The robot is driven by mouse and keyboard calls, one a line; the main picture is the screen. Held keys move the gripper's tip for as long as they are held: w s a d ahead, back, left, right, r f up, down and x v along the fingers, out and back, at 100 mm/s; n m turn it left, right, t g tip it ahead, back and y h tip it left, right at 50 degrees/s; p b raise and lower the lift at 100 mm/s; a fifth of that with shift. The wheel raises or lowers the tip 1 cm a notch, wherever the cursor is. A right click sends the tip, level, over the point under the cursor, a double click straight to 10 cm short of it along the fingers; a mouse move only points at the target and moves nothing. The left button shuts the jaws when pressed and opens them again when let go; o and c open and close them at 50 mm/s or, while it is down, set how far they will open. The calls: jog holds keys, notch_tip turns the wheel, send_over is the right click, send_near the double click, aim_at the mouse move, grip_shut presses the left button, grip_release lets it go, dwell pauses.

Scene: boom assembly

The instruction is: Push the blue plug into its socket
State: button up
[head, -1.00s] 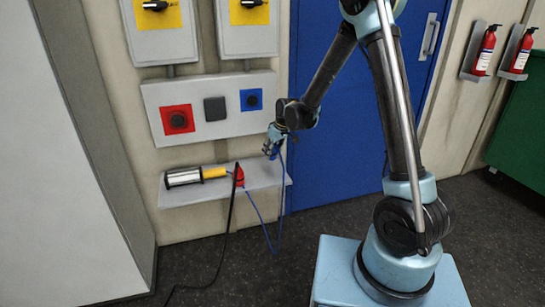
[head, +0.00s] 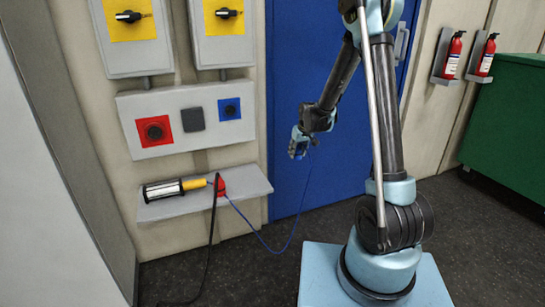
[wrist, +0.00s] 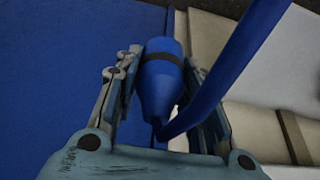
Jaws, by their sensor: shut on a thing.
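My gripper (head: 297,152) is shut on the blue plug (wrist: 160,85). In the wrist view the plug sits between the two fingers, with a dark band around its body. A blue cable (wrist: 225,70) crosses the wrist view on the right; in the head view it hangs from my gripper in a loop to the shelf. The blue socket (head: 230,109) is on the grey wall panel (head: 178,144), to the left of my gripper and higher in the picture. The plug is apart from the socket. In the head view the gripper hides the plug.
A red socket (head: 154,130) and a dark grey square (head: 193,119) share the panel. Below, a shelf (head: 255,184) holds a lamp (head: 163,190) and a red plug (head: 221,187) with a black cable. Behind my gripper is a blue door (head: 290,50). A green container (head: 510,120) stands right.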

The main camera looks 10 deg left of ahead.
jog(key=w+d+m+h, duration=0.1)
jog(key=w+d+m, duration=0.1)
jog(key=d, duration=1.1)
jog(key=w+d+m+h, duration=0.1)
jog(key=d+m, duration=0.3)
jog(key=d, duration=0.9)
jog(key=shift+w+t, duration=0.3)
jog(key=shift+w, duration=0.3)
jog(key=shift+s+d, duration=0.1)
